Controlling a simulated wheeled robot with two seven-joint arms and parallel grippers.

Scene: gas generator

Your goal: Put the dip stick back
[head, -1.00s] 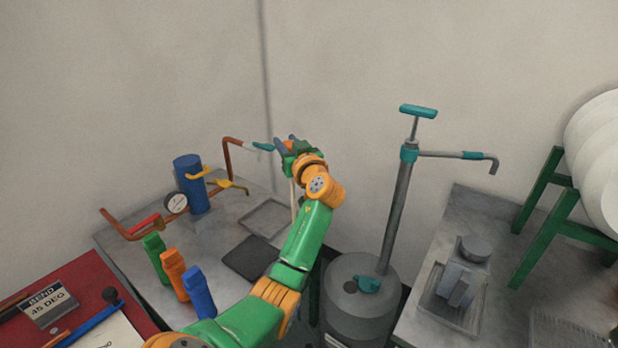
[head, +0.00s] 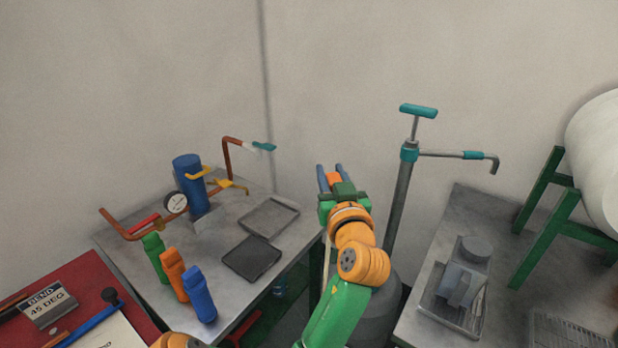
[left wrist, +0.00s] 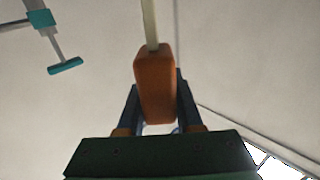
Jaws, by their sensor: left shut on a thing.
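My left gripper (head: 331,170) is shut on the orange handle (left wrist: 155,85) of the dip stick. In the left wrist view the handle sits between the two dark fingers, and the pale, thin rod (left wrist: 150,25) runs out from its far end. In the head view a bit of the orange handle (head: 333,180) shows between the fingers, and a pale strip of rod shows below the gripper, left of my arm. The rod's lower end is hidden. The gripper is in the air just left of the hand pump's column (head: 398,205). My right gripper is not in view.
The grey drum (head: 385,318) under the pump is partly hidden by my arm. A metal table at left holds black and grey trays (head: 252,258), a blue cylinder (head: 190,185) and green, orange and blue bottles (head: 200,295). A right-hand table holds a metal device (head: 462,285).

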